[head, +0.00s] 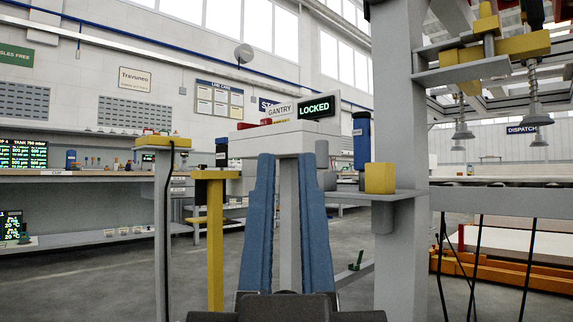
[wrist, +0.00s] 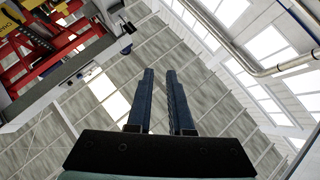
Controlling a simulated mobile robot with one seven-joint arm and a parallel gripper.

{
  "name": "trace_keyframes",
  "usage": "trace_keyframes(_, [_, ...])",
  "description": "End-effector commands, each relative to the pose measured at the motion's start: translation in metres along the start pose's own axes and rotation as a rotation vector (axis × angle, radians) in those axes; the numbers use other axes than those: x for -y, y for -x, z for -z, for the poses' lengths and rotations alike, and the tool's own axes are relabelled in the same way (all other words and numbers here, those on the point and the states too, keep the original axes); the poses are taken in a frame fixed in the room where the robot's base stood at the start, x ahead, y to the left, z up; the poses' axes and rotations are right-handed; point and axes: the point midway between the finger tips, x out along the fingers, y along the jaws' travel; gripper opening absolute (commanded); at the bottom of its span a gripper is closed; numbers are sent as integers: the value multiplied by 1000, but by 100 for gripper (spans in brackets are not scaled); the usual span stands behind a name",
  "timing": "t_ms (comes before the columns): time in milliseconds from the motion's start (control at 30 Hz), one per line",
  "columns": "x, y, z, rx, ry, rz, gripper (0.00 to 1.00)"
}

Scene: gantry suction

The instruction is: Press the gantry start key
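The gantry console (head: 240,145) is a pale box on a grey post, in the middle of the head view.
A grey column (head: 400,150) stands close on the right, with a shelf holding a yellow block (head: 380,178). Suction cups (head: 463,131) hang beyond it. A yellow post (head: 215,245) and a grey stand (head: 163,220) are at left. Open floor shows at far left.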

Motion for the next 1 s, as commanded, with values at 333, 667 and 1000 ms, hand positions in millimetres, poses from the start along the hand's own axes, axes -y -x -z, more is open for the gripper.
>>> trace_keyframes(333, [-1, -64, 61, 0, -2, 0, 0])
trace_keyframes(667, [-2, -148, 141, 0, -4, 1, 0])
trace_keyframes(1000, [-2, -234, 221, 0, -7, 2, 0])
